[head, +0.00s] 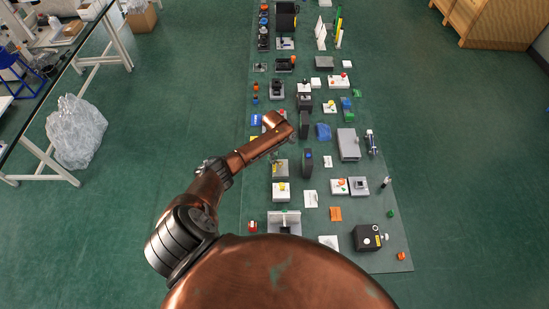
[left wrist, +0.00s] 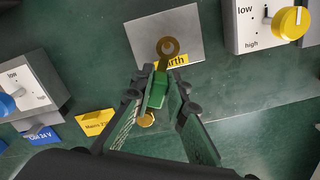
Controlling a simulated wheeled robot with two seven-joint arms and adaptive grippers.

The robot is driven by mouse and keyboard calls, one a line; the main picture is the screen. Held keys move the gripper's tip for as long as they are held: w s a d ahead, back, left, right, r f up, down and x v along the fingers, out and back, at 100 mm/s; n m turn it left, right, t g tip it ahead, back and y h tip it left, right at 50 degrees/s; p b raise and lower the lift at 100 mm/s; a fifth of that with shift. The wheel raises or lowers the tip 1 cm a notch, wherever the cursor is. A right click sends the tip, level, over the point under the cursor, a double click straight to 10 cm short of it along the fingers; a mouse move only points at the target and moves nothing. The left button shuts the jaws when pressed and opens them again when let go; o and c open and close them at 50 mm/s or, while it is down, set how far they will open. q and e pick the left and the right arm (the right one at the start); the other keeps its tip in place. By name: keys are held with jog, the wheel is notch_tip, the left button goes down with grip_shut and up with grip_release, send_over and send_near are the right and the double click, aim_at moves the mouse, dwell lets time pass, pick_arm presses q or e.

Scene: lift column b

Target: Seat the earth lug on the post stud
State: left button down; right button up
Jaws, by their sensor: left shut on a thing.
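My left gripper (left wrist: 158,82) is shut on the green part of the earth lug (left wrist: 157,93). The lug's brass ring sticks out past the fingertips in the left wrist view. The ring overlaps a grey plate (left wrist: 145,32) with a yellow "Earth" label (left wrist: 180,60) partly hidden by the lug. I cannot tell the ring's height above the plate. No post stud can be made out clearly. A round brass thing (left wrist: 147,119) shows between the fingers, and I cannot tell what it is. In the head view my left arm reaches over the bench, its fingers not discernible. My right gripper is not in view.
In the left wrist view, a box with a yellow knob (left wrist: 290,22) stands right of the plate and a blue-knobbed box (left wrist: 28,90) left. Yellow (left wrist: 96,122) and blue (left wrist: 42,137) labels lie near. The long green mat (head: 380,255) holds many small devices.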

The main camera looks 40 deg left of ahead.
pick_arm(q)
jog(key=shift+p, duration=0.35)
jog(key=shift+f+b, duration=0.3)
jog(key=shift+f, duration=0.3)
jog(key=shift+f+b, duration=0.5)
jog(key=shift+f, duration=0.6)
jog(key=c, duration=1.8)
grip_release()
jog(key=shift+r, duration=0.1)
jog(key=shift+r, duration=0.3)
notch_tip(320, 180, up, 11)
jog(key=shift+r, duration=0.2)
jog(key=shift+w, duration=0.1)
